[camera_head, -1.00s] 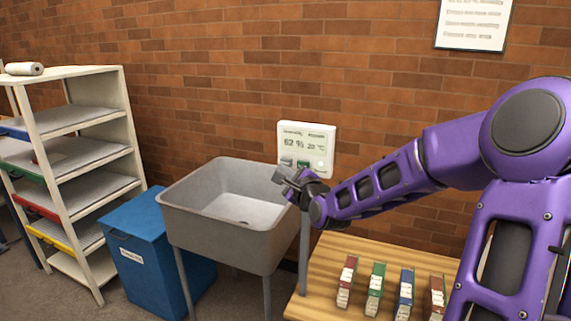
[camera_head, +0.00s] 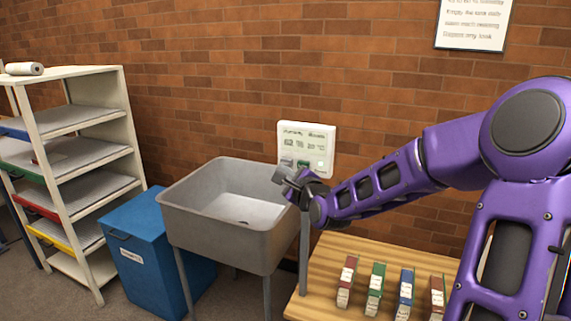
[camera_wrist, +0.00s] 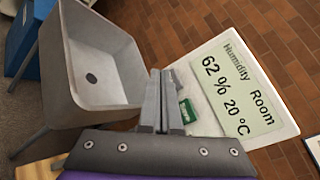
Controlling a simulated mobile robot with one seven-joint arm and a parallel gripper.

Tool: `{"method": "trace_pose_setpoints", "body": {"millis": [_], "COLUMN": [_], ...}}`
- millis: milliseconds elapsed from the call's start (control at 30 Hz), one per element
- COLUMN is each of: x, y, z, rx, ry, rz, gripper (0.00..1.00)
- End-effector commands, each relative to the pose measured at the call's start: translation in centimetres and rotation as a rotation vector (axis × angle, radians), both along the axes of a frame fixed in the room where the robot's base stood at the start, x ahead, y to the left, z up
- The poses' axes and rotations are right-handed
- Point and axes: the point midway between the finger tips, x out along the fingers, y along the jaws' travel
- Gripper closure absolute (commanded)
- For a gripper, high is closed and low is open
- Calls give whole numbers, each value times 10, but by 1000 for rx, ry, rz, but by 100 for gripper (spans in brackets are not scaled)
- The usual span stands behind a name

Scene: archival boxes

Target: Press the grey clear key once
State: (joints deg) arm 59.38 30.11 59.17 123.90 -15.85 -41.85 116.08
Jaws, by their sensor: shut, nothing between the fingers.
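The white wall panel (camera_head: 327,150) hangs on the brick wall behind the sink, with a humidity and temperature display. In the wrist view the panel's display (camera_wrist: 238,88) reads humidity 62 % and 20 °C. A green key (camera_wrist: 187,110) sits below the display, just right of my fingers. The grey clear key cannot be made out clearly; my fingers cover part of the panel's lower edge. My gripper (camera_head: 281,175) is shut and empty, in front of the panel's lower left; its fingers also show in the wrist view (camera_wrist: 161,74). I cannot tell whether the fingertips touch the panel.
A grey sink (camera_head: 215,222) stands left of my gripper, close under it. A wooden table (camera_head: 325,262) with several small coloured boxes is below my arm. A blue bin (camera_head: 150,260) and a white shelf (camera_head: 125,105) stand at left. A notice (camera_head: 474,22) hangs upper right.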

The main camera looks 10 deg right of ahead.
Motion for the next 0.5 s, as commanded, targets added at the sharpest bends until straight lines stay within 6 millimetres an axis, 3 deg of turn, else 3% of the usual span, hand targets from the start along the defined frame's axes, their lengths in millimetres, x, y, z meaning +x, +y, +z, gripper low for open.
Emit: {"method": "trace_pose_setpoints", "body": {"millis": [500], "x": [7], "y": [-5], "z": [0], "rx": [0], "ry": [0], "rz": [0], "gripper": [100]}}
